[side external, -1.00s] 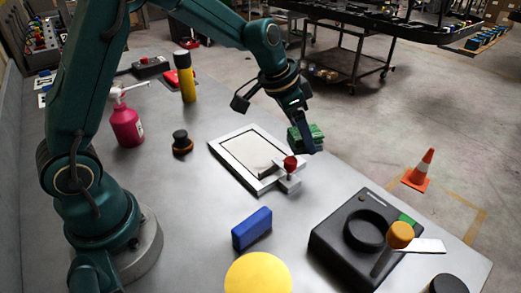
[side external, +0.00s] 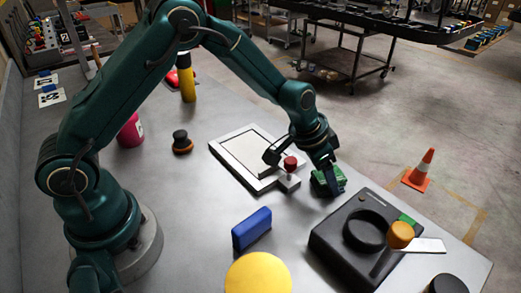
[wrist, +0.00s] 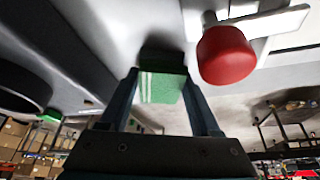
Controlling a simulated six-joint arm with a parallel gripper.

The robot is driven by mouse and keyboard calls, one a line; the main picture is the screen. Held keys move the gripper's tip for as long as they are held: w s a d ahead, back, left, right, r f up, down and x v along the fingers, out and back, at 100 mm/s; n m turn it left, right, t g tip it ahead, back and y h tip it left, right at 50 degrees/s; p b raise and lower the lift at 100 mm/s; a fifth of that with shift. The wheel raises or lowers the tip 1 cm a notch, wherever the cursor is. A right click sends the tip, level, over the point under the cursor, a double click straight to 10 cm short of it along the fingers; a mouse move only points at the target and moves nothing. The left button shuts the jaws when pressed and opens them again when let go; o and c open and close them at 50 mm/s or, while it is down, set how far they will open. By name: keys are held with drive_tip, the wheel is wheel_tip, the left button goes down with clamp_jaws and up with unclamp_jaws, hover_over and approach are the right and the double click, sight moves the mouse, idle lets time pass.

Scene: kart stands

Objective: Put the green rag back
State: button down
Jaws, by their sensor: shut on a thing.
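The green rag (side external: 321,184) is a folded green block with pale stripes. My gripper (side external: 332,184) is shut on it, low near the right edge of the grey table. In the wrist view the rag (wrist: 162,88) sits between the two fingers of my gripper (wrist: 163,92). I cannot tell whether its underside touches the table. The rag is just right of the white frame with the red knob and behind the black box.
The white frame (side external: 224,144) has a red knob (side external: 290,163) close beside my gripper. A black box (side external: 330,240) with a round ring and an orange-handled scraper (side external: 401,235) stands in front. A blue block (side external: 252,229) and yellow disc (side external: 258,274) lie nearer the camera.

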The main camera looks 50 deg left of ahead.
drive_tip(key=shift+f, duration=0.15)
drive_tip(key=shift+c, duration=0.5)
unclamp_jaws()
drive_tip(key=shift+s+r, duration=0.1)
drive_tip(key=shift+r, duration=0.5)
drive_tip(key=s+a+r+n+t, duration=0.1)
drive_tip(key=s+a+r, duration=0.2)
drive_tip(key=s+r, duration=0.45)
drive_tip(key=s+a+r+n, duration=0.1)
drive_tip(key=s+a+r, duration=0.2)
drive_tip(key=s+r, duration=0.45)
drive_tip(key=s+a+n+y, duration=0.1)
drive_tip(key=s+a+n, duration=0.1)
drive_tip(key=s, duration=0.6)
drive_tip(key=shift+s+a+f+y, duration=0.15)
drive_tip(key=shift+s+f+y, duration=0.15)
drive_tip(key=shift+f+y, duration=0.1)
